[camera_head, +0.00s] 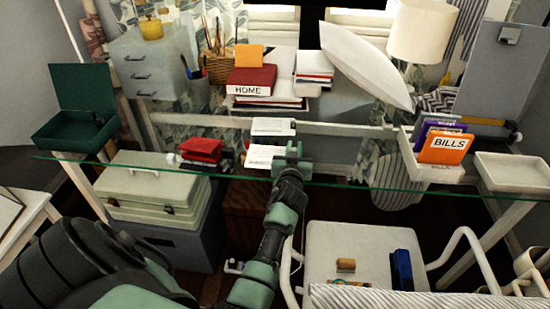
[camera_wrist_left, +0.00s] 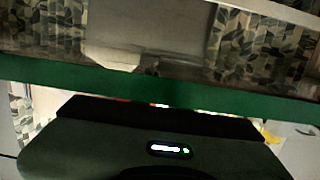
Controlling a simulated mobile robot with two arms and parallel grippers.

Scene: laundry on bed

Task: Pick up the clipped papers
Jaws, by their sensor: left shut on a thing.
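White papers (camera_head: 263,158) with faint print lie at the front edge of the glass desk, and a similar white sheet (camera_head: 273,127) shows just behind them. My left gripper (camera_head: 291,153) is at the desk's front edge, at the right side of the front papers. It is shut on them, with its fingers and the gripped edge hard to make out. I cannot see a clip on these papers. In the left wrist view, the dark gripper body (camera_wrist_left: 160,125) fills the lower part and the papers cannot be made out. My right gripper is not in view.
The glass desk edge (camera_head: 350,182) runs across the head view; its green edge (camera_wrist_left: 160,90) crosses the wrist view. Red folded items (camera_head: 201,149) lie left of the gripper. An orange "BILLS" folder (camera_head: 445,148) stands right. A white chair (camera_head: 350,250) is below.

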